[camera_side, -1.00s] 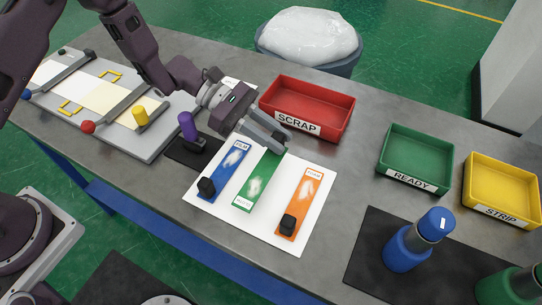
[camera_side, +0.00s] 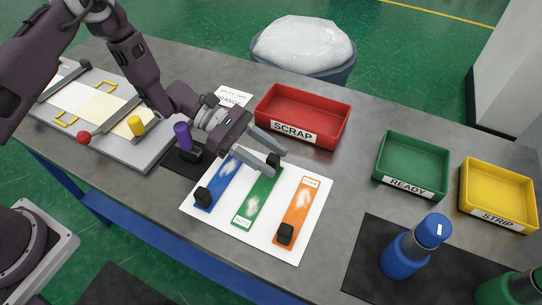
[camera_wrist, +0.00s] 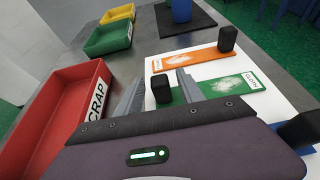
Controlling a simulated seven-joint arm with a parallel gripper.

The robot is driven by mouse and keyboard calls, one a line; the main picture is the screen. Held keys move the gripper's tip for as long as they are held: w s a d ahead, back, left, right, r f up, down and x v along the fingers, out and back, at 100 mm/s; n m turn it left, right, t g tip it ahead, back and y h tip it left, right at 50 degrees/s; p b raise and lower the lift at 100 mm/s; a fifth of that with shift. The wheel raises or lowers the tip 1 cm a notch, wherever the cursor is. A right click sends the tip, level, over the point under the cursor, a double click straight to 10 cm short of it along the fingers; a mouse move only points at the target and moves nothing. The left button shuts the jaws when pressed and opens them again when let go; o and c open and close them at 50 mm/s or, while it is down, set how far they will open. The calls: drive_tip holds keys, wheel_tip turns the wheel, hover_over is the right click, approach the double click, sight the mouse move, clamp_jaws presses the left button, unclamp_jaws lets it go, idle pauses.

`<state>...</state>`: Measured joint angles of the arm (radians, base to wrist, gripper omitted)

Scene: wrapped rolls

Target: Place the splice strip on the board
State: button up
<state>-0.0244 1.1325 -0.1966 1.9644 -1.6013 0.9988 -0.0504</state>
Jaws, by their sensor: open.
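Blue (camera_side: 221,185), green (camera_side: 259,200) and orange (camera_side: 299,205) strips lie side by side on a white sheet (camera_side: 262,245). Each has a black block, a pale patch and a label. The green strip's label appears to read CLOTH in the wrist view (camera_wrist: 247,84). My gripper (camera_side: 281,163) is open at the far end of the green strip. Its black block (camera_wrist: 161,88) shows between my fingers, with gaps on both sides in the wrist view. The grey board (camera_side: 150,155) at the left holds cream sheets (camera_side: 100,103) and clamp bars.
A red SCRAP bin (camera_side: 335,130) stands just behind the sheet. Green READY (camera_side: 410,187) and yellow STRIP (camera_side: 495,222) bins are at the right. A blue bottle (camera_side: 398,262) stands on a dark mat. A purple-handled tool (camera_side: 182,137) and a printed card (camera_side: 233,98) are near my wrist.

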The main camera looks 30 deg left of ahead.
drive_tip(key=a+r, duration=0.2)
drive_tip(key=shift+a+r, duration=0.25)
drive_tip(key=shift+r, duration=0.1)
wheel_tip(320, 180, up, 5)
drive_tip(key=shift+r, duration=0.15)
drive_tip(key=shift+r, duration=0.1)
drive_tip(key=s+a+r+m+g+y, duration=0.1)
drive_tip(key=s+a+r+m+y, duration=0.15)
drive_tip(key=s+r+m, duration=0.3)
drive_tip(key=s+a+r+m+y, duration=0.1)
drive_tip(key=s+r+m+y, duration=0.25)
drive_tip(key=s+r, duration=0.3)
drive_tip(key=s+a+r+m+t+y, duration=0.4)
drive_tip(key=s+a+m+t+y, duration=0.2)
drive_tip(key=s+a+m, duration=0.3)
drive_tip(key=s+a+y, duration=0.1)
drive_tip(key=s+a, duration=0.3)
drive_tip(key=a, duration=0.2)
drive_tip(key=shift+s+a+r+t, duration=0.15)
drive_tip(key=shift+a+r+t, duration=0.05)
drive_tip(key=shift+a+t, duration=0.15)
